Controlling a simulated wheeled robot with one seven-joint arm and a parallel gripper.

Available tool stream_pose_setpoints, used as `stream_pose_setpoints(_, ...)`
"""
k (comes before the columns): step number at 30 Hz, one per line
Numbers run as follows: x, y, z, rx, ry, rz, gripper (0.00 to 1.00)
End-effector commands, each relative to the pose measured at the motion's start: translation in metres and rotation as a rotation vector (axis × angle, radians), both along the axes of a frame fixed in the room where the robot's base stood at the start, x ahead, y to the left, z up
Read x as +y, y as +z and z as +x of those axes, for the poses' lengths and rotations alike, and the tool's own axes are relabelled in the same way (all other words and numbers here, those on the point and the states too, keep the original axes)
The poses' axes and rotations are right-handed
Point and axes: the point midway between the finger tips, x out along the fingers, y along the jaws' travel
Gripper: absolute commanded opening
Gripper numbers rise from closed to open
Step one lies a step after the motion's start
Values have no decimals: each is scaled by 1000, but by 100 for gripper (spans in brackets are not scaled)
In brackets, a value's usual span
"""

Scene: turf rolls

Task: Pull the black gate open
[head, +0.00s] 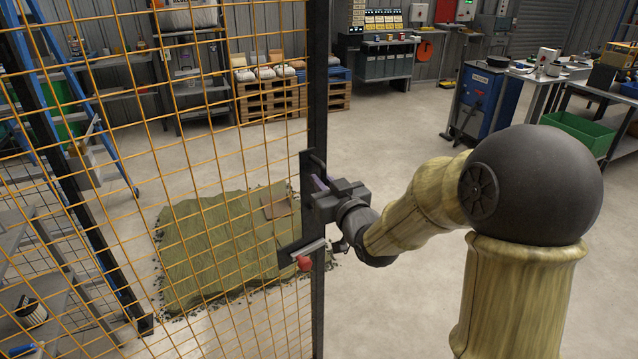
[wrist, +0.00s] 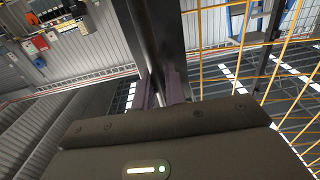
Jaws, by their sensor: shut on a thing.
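The black gate (head: 317,90) has a dark upright frame and orange wire mesh, and fills the left half of the head view. Its dark edge bar also shows in the wrist view (wrist: 158,35). A dark latch plate on that edge carries a lever with a red knob (head: 304,263). My gripper (head: 320,184) is at the plate's upper part, shut on the gate's upright handle (head: 316,163), which it mostly hides. In the wrist view, the purple-grey fingers (wrist: 165,92) close around a dark upright bar. How far the gate stands ajar is unclear.
A green turf pile (head: 215,245) lies on the floor behind the mesh. A blue cabinet (head: 485,100) and workbenches stand at the right. Pallets with sacks (head: 268,98) are at the back. The concrete floor right of the gate edge is clear.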

Motion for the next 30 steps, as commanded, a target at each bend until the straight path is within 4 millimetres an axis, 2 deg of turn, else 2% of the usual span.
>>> stream_pose_setpoints(7,2,0,0,0,0,1,0)
stream_pose_setpoints(8,2,0,0,0,0,1,16)
stream_pose_setpoints(10,2,0,0,0,1,1,30)
stream_pose_setpoints(22,0,0,-4,-1,1,0,30)
stream_pose_setpoints(26,-7,0,-17,-2,1,-1,30)
stream_pose_setpoints(30,-17,0,-40,-2,1,-1,30)
